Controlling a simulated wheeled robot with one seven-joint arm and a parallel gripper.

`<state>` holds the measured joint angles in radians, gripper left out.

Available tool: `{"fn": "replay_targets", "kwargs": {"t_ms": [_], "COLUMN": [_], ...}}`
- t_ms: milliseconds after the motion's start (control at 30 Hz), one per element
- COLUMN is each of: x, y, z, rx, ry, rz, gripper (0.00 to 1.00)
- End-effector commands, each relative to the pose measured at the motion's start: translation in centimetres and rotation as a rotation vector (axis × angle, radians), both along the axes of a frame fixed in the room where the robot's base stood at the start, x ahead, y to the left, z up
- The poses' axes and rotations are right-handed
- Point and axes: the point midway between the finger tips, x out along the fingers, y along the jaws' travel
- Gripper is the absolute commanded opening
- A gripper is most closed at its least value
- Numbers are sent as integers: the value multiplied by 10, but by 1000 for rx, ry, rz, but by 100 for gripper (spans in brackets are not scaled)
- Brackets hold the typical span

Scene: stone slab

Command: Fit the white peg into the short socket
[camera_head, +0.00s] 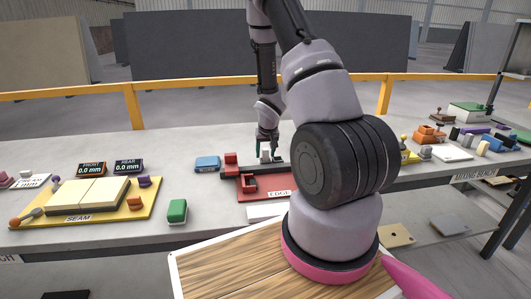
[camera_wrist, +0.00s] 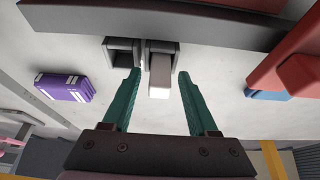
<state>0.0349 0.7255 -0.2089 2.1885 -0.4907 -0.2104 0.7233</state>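My gripper (camera_wrist: 159,74) has two teal fingers, spread apart on either side of the white peg (camera_wrist: 159,89), with a visible gap on each side. The peg sticks out from a grey block-shaped socket (camera_wrist: 164,47) in the wrist view. How deep it sits cannot be told. A second grey socket (camera_wrist: 122,44), with a dark open mouth, stands just left of it and looks empty. Which socket is the short one is not clear. In the head view my gripper (camera_head: 267,150) is small and low over the bench, behind the red fixture, and the peg is hard to make out.
A red fixture (camera_head: 270,184) labelled EDGE and a dark bar (camera_wrist: 200,20) lie close by. A blue block (camera_head: 207,163) and a purple block (camera_wrist: 62,87) are near. A yellow SEAM board (camera_head: 140,208) and a green block (camera_head: 177,211) stand left. Bare bench (camera_head: 190,140) lies behind.

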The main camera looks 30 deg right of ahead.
Motion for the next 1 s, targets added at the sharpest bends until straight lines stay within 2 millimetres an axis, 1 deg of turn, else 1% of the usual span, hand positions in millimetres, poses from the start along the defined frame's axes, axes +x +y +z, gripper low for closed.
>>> {"fn": "replay_targets", "kwargs": {"t_ms": [167,267,367,600,700,800,1000], "x": [0,-1,-6,-24,-31,-37,-44], "y": [0,0,2,7,9,10,13], "z": [2,9,23,69,86,99,116], "rx": [0,0,1,0,1,1,-1], "ry": [-1,-3,-4,-5,-4,-4,-3], "rz": [0,0,1,-1,-1,-1,0], "gripper": [59,59,59,59,59,59,59]}}
